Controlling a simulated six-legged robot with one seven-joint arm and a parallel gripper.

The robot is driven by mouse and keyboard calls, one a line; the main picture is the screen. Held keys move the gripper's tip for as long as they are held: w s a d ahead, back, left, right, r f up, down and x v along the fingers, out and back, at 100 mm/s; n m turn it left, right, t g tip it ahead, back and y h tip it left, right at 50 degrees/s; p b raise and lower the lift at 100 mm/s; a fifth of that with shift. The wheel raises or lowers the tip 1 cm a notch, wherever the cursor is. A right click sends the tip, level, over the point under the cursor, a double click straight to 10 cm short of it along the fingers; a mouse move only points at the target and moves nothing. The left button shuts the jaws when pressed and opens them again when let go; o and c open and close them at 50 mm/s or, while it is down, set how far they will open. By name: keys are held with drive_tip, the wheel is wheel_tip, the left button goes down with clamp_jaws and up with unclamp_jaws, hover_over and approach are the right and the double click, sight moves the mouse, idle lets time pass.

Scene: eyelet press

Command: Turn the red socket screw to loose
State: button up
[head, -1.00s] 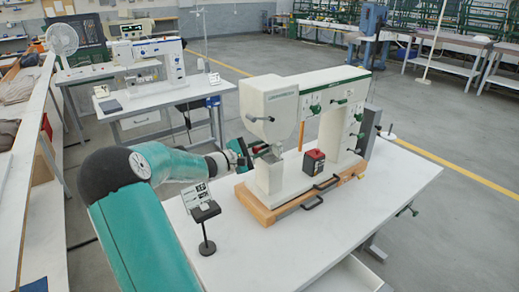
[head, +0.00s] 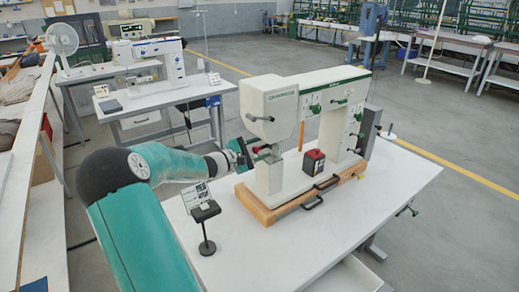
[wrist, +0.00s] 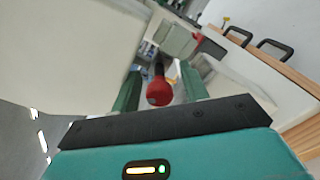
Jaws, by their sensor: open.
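The red socket screw (wrist: 159,92) shows in the wrist view as a red knob with a darker stem behind it. It sits between the two green fingers of my gripper (wrist: 160,88), with a visible space on each side. My gripper is open and not closed on it. In the head view my gripper (head: 243,153) is at the left end of the white press (head: 310,110), below its head. A small red part (head: 262,148) shows just to the right of the gripper there, partly hidden. Any mark for loose or tight is not legible.
A red and black box (head: 313,163) stands on the press base. Black handles (head: 313,202) line the wooden base's front edge. The white table (head: 340,225) is clear at the front right.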

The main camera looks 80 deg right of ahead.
drive_tip(key=v, duration=1.3)
drive_tip(key=shift+w+a, duration=0.3)
